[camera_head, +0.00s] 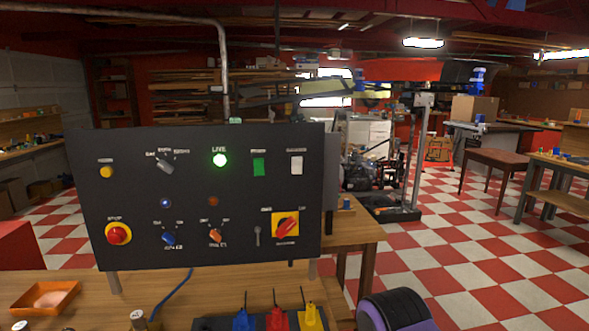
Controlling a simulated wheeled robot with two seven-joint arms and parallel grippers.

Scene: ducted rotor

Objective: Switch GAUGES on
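A black control panel (200,190) stands upright on posts at the back of the wooden workbench (180,290). Its small labels are mostly too blurred to read, so I cannot tell for certain which switch is GAUGES. A blue rotary knob (169,239) and an orange rotary knob (215,236) sit low on the panel, each above a blurred word. A grey selector knob (166,167) is at the upper left. The green LIVE lamp (220,160) is lit.
A red stop button (118,233) and a red-on-yellow rotary switch (286,226) flank the lower knobs. An orange tray (70,290) and blue, red and yellow connectors (277,319) are in front. A purple and dark rounded part (400,312) fills the lower right. Checkered floor lies beyond.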

